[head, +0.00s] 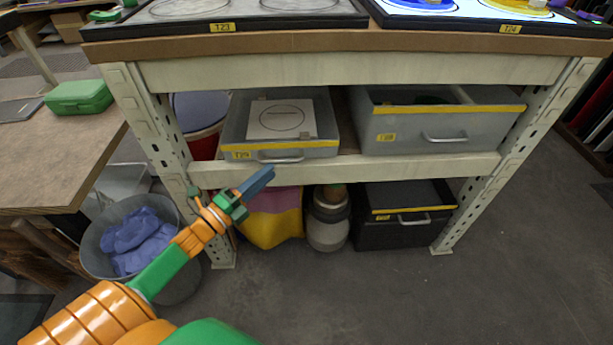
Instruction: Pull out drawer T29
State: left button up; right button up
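Drawer T29 (236,144) is a shallow grey bin with a yellow front strip and a T29 label. It sits at the left on the shelf under the bench top. Its silver handle (281,158) is on the front face. A white sheet with a circle (281,119) lies in it. My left gripper (262,177) is green with blue fingers. In the picture it appears just below the handle, in front of the shelf edge, with no visible hold on the handle. Its fingers overlap in this view, so their opening is unclear. My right gripper is out of view.
A deeper grey drawer (440,138) stands to the right on the same shelf. A black drawer (404,234), a grey canister (328,225) and a yellow-purple container (272,225) are below. A bin with blue cloth (137,237) stands left of the bench leg. The floor at right is clear.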

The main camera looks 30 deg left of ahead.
aim_at(281, 161)
pick_arm(q)
jog(key=b+x, duration=0.1)
jog(key=x, duration=0.5)
jog(key=shift+a, duration=0.15)
jog(key=shift+s, duration=0.1)
grip_shut()
dwell(1.0)
